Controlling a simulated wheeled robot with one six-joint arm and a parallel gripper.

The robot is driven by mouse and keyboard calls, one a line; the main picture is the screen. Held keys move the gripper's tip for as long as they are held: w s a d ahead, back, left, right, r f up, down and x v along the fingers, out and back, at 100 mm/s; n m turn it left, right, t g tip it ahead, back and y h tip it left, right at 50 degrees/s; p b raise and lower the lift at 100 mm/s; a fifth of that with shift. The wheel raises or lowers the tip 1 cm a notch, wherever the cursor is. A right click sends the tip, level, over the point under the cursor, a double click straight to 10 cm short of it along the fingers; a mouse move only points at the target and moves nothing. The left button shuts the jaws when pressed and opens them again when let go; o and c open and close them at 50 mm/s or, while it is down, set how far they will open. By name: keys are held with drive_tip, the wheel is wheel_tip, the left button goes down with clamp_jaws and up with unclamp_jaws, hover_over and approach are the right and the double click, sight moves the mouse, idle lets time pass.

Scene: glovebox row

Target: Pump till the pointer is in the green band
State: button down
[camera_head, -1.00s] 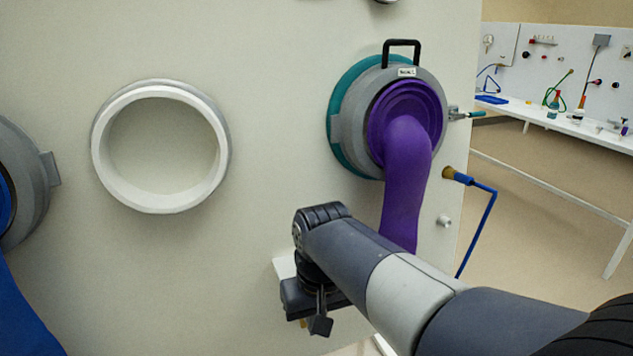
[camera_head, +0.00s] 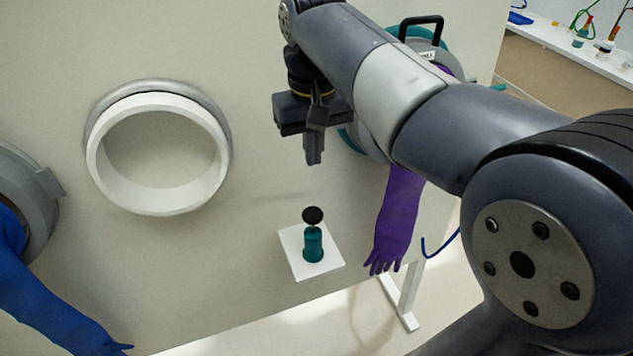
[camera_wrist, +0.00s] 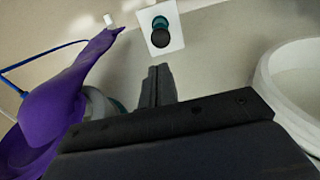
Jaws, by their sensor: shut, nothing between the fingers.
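The pump (camera_head: 313,244) is a small teal cylinder with a round black knob (camera_head: 312,215) on top. It stands upright on a white square shelf (camera_head: 300,262) on the glovebox wall. In the wrist view the pump's black knob (camera_wrist: 160,38) shows near the top, over the white shelf (camera_wrist: 176,32). My gripper (camera_head: 314,158) is shut and empty, pointing down, above the knob and apart from it. It also shows in the wrist view (camera_wrist: 158,70). No gauge pointer or green band can be made out.
A purple glove (camera_head: 397,220) hangs just right of the shelf, from a port partly hidden by my arm. A white ring port (camera_head: 98,155) is left of my gripper. A blue glove (camera_head: 45,305) hangs at far left. The wall between ring and shelf is clear.

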sight(314, 215)
idle(0.4)
wheel_tip(314, 215, down, 14)
drive_tip(key=shift+w+r+p, duration=0.1)
drive_tip(key=shift+p, duration=0.35)
wheel_tip(314, 215, down, 5)
drive_tip(key=b, duration=0.3)
drive_tip(key=shift+r, duration=0.1)
idle(0.4)
drive_tip(key=shift+r, duration=0.1)
drive_tip(key=shift+r+p, duration=0.25)
drive_tip(key=shift+p, duration=0.15)
wheel_tip(314, 215, up, 14)
drive_tip(key=p, duration=0.2)
